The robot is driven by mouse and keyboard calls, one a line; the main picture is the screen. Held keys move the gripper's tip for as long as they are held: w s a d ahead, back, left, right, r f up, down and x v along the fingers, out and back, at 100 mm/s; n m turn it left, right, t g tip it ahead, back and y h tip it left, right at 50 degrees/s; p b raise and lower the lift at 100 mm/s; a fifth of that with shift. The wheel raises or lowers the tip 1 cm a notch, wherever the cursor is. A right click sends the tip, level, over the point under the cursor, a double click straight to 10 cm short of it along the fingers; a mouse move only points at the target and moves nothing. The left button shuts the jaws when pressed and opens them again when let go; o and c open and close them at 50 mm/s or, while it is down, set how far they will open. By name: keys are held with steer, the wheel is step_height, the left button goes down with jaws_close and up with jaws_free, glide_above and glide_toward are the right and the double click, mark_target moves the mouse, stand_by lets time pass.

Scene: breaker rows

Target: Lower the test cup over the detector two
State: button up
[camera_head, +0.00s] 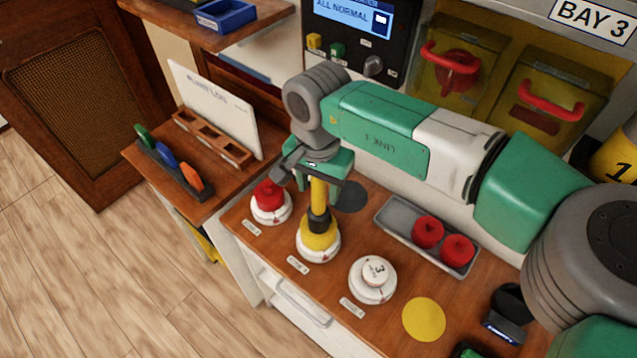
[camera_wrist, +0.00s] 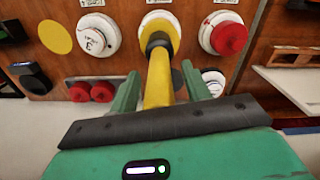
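The yellow test cup (camera_head: 319,236) sits upright over the middle detector (camera_head: 307,253), whose white rim shows below it. The cup appears to rest on the detector. Its yellow handle rises above a black collar. My gripper (camera_head: 318,185) is above the cup, pointing down, with its fingers on either side of the handle. In the wrist view, the handle (camera_wrist: 158,80) stands between the fingers of my gripper (camera_wrist: 160,92), with visible gaps beside it, so the fingers look open. The detector's face is hidden under the cup.
A detector with a red cap (camera_head: 269,199) stands to the left, and an uncapped detector marked 3 (camera_head: 373,280) to the right. A grey tray (camera_head: 397,216) holds two red caps. A dark disc (camera_head: 350,196) and a yellow disc (camera_head: 424,319) lie on the wooden counter.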

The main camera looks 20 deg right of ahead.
step_height(320, 180, up, 8)
steer(key=shift+f+b, duration=0.1)
steer(key=shift+b, duration=0.45)
stand_by(0.6)
